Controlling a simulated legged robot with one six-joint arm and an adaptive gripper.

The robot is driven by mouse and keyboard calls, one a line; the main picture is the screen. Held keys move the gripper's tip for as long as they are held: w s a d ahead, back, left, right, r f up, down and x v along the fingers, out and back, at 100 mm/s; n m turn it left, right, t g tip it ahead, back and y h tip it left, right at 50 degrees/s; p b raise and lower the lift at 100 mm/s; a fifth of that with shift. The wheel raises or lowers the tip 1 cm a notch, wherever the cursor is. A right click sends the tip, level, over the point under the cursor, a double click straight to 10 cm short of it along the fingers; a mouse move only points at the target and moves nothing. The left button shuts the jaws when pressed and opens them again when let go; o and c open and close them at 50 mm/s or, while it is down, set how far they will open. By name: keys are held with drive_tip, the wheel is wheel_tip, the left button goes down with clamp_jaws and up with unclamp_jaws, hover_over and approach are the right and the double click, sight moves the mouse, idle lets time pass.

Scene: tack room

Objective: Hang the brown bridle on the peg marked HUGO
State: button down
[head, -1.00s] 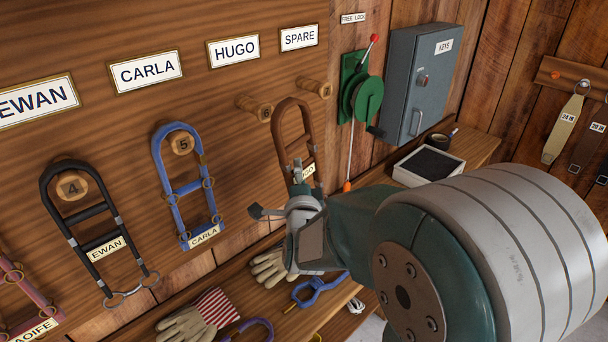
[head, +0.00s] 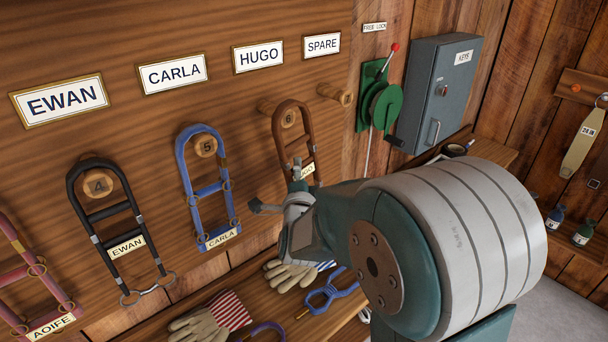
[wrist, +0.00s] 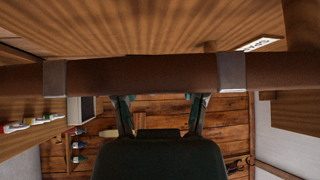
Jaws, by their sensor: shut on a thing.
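The brown bridle (head: 309,127) hangs upright from my gripper (head: 298,172), which is shut on its lower part, by the partly hidden name tag (head: 308,170). The peg marked HUGO (head: 289,118), numbered 6, sits under the HUGO sign (head: 258,57). Its round end shows inside the bridle's top loop, and the left strap crosses in front of its shaft. I cannot tell whether the peg passes through the loop or is only behind it. In the wrist view a brown strap (wrist: 140,73) with grey bands spans the picture and hides the fingertips.
The empty SPARE peg (head: 336,95) is close on the right. The blue CARLA bridle (head: 187,175) hangs on peg 5 at left, the black EWAN one (head: 75,215) beyond it. A green lever device (head: 380,100) and grey key box (head: 437,92) are on the right. Gloves (head: 290,275) lie below.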

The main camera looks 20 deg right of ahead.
drive_tip(key=shift+w+a+f, duration=0.15)
drive_tip(key=shift+w+a, duration=0.1)
drive_tip(key=shift+w, duration=0.45)
drive_tip(key=shift+w+a+f, duration=0.2)
drive_tip(key=shift+w+a, duration=0.05)
drive_tip(key=shift+w, duration=0.4)
drive_tip(key=shift+w+a+f, duration=0.15)
drive_tip(key=shift+w+a, duration=0.1)
drive_tip(key=shift+w, duration=0.45)
drive_tip(key=shift+c, duration=0.4)
unclamp_jaws()
drive_tip(key=shift+f, duration=0.15)
